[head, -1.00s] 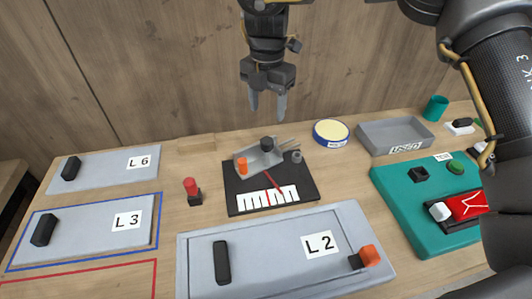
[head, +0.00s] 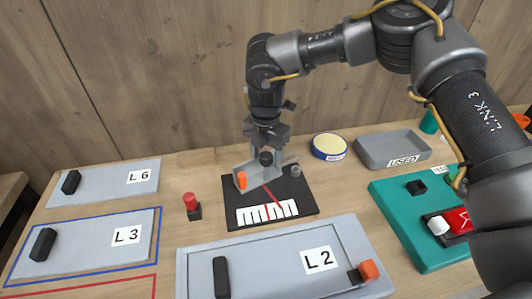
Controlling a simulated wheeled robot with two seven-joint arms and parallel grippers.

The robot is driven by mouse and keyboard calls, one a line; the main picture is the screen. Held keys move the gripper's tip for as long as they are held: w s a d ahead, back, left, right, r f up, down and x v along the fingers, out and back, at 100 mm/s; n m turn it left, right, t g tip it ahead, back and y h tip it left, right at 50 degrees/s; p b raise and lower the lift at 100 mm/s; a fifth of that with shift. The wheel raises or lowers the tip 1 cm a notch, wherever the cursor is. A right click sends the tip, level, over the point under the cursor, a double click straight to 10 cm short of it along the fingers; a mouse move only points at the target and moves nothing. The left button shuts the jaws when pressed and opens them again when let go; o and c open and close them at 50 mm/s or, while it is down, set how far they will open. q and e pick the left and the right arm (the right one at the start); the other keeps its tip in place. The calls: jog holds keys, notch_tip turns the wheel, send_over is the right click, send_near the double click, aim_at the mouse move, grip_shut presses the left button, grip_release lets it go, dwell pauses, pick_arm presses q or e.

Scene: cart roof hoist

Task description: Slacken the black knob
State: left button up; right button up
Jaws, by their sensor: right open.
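The black knob (head: 265,158) stands on a small grey bracket-like fixture (head: 252,178) on a black board (head: 290,203) with a white scale and a red pointer. My right gripper (head: 266,155) points down over the fixture. Its jaws are open, with one finger on each side of the knob, as far as this view shows. I cannot tell whether a finger touches it. My left gripper is not in view.
A grey L2 panel (head: 290,270) lies in front, with L3 (head: 85,248) and L6 (head: 110,172) panels at left. A red-topped post (head: 191,205) stands left of the board. A round tin (head: 330,147), a USED tray (head: 390,147) and a teal board (head: 405,225) are at right.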

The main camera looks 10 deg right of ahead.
jog(key=shift+f, duration=0.2)
jog(key=c, duration=1)
